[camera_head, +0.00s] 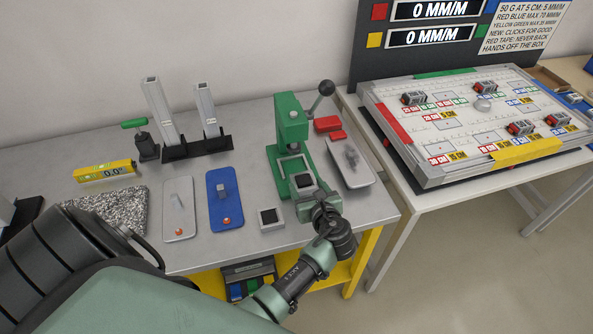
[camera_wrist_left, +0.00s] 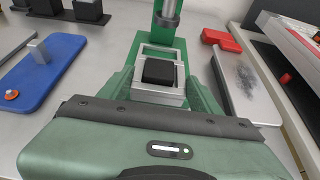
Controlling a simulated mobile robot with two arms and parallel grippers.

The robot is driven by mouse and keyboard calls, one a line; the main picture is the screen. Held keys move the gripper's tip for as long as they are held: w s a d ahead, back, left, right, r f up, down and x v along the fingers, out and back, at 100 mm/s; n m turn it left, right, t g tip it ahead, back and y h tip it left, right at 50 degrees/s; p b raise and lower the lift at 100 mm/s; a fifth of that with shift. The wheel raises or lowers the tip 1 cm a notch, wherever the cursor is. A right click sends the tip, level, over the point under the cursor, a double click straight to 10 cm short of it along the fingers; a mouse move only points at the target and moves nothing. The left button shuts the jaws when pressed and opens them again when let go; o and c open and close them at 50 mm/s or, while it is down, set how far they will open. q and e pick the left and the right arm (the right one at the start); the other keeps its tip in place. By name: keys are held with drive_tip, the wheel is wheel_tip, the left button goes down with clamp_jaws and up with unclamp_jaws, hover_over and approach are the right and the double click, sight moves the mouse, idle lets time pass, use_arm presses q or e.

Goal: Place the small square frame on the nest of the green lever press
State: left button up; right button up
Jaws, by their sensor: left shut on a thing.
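The small square frame (camera_head: 303,182) is silver with a dark centre. It also shows in the left wrist view (camera_wrist_left: 160,97), between my fingers. My left gripper (camera_head: 308,192) is shut on it, at the front of the green lever press (camera_head: 292,122). The press's nest (camera_head: 284,166) is a pale square outline on the green base, just beyond the held frame; it also shows in the left wrist view (camera_wrist_left: 150,50). The held frame partly covers the nest's near side. I cannot tell whether they touch. My right gripper is not in view.
A similar dark-topped square piece (camera_head: 271,218) lies on the table left of my gripper. A grey tray (camera_head: 350,162) and red blocks (camera_head: 327,124) stand right of the press. The blue board (camera_head: 224,200) and a pale board (camera_head: 179,209) lie left. The press's ball-ended lever (camera_head: 325,88) rises right.

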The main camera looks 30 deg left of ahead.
use_arm(q)
drive_tip(key=w+a+b, duration=0.1)
drive_tip(key=w+a, duration=0.1)
drive_tip(key=w+a+b, duration=0.1)
drive_tip(key=w+a, duration=0.1)
drive_tip(key=a, duration=0.1)
drive_tip(key=w+a+b, duration=0.1)
drive_tip(key=w+a, duration=0.1)
drive_tip(key=shift+w+a+f+b, duration=0.25)
drive_tip(key=shift+w+a+b, duration=0.15)
drive_tip(key=shift+w+a+r, duration=0.15)
drive_tip(key=shift+w+a, duration=0.05)
wheel_tip(320, 180, down, 4)
drive_tip(key=b, duration=0.5)
drive_tip(key=shift+r, duration=0.3)
drive_tip(key=o, duration=1.7)
